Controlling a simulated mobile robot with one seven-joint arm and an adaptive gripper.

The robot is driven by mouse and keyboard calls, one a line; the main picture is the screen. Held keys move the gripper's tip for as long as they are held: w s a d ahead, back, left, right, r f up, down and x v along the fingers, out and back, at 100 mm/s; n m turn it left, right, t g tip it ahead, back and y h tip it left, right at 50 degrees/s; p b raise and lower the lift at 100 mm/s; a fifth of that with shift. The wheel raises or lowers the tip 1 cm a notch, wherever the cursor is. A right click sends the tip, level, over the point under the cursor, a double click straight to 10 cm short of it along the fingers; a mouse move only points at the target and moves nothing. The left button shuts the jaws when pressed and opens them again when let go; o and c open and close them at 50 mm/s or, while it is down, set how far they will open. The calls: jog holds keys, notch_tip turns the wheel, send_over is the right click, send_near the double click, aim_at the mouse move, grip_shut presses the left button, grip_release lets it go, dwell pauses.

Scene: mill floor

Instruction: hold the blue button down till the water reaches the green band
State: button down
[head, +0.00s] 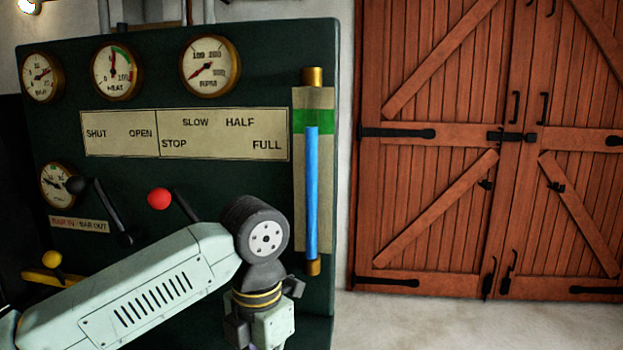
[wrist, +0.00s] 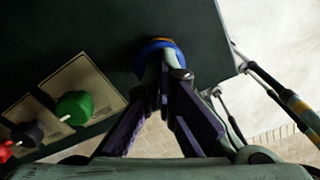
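The water gauge is an upright glass tube on the dark green panel, with a blue water column (head: 312,190) inside. The green band (head: 299,121) lies across the upper part of its pale backing plate. The top of the water stands within the band, above its lower edge. The blue button (wrist: 153,49) shows in the wrist view, with an orange part at its far side. My gripper (wrist: 166,58) is shut and empty, its fingertips together at the button and partly covering it. They seem to touch it; how far it is pressed cannot be told. The button and fingertips are out of the head view.
A green knob (wrist: 74,107), a black knob (wrist: 27,134) and a red knob (wrist: 4,150) stand left of the fingers. Wooden doors (head: 440,150) and open floor are to the right.

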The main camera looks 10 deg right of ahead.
dwell(0.3)
notch_tip(320, 180, up, 5)
jog(key=p, duration=0.3)
jog(key=shift+r, duration=0.15)
